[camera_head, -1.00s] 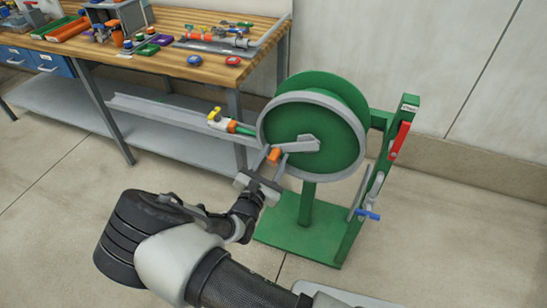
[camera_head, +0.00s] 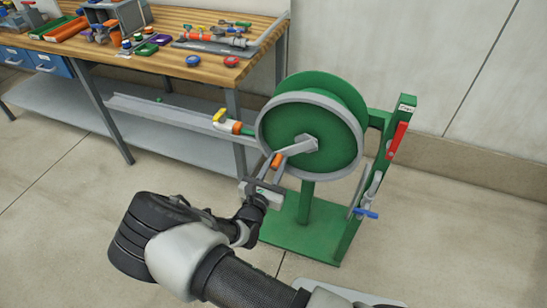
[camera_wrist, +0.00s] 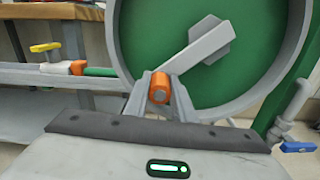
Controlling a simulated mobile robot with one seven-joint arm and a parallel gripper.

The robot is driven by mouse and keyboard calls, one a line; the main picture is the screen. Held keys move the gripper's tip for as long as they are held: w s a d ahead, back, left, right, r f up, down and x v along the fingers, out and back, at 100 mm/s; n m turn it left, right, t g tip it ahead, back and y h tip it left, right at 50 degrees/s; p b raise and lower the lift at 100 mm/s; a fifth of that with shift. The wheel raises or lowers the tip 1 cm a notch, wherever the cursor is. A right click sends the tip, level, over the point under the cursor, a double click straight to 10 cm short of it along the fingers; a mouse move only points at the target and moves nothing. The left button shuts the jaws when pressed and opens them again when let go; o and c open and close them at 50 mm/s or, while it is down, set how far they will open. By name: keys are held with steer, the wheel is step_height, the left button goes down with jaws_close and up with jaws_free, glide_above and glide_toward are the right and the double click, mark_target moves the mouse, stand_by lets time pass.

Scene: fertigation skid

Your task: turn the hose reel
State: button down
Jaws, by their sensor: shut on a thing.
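The green hose reel (camera_head: 338,135) with a grey rim stands upright on a green base. Its grey crank arm (camera_head: 300,147) runs from the hub down to the left and ends in an orange handle (camera_head: 277,160). My gripper (camera_head: 275,163) is shut on the orange handle at the lower left of the reel. In the wrist view the handle (camera_wrist: 159,88) sits between my two fingers, with the crank arm (camera_wrist: 195,50) rising to the right. A green hose end with an orange and white fitting and yellow lever (camera_head: 228,123) sticks out left of the reel.
A wooden workbench (camera_head: 165,65) with several coloured parts stands at the back left, with a grey lower shelf. The reel's green post (camera_head: 385,165) carries a red lever (camera_head: 397,140) and a blue-handled valve (camera_head: 366,213). Floor is clear in front.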

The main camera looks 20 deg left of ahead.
steer(key=shift+s+d+f+n, duration=0.1)
steer(key=shift+d+f+n, duration=0.55)
steer(key=shift+n, duration=0.25)
steer(key=d+f+n+p, duration=0.2)
steer(key=d+n, duration=0.4)
steer(key=n, duration=0.2)
steer(key=shift+s+p, duration=0.2)
steer(key=shift+p, duration=0.15)
steer(key=shift+d+f, duration=0.15)
steer(key=c, duration=1.5)
jaws_free()
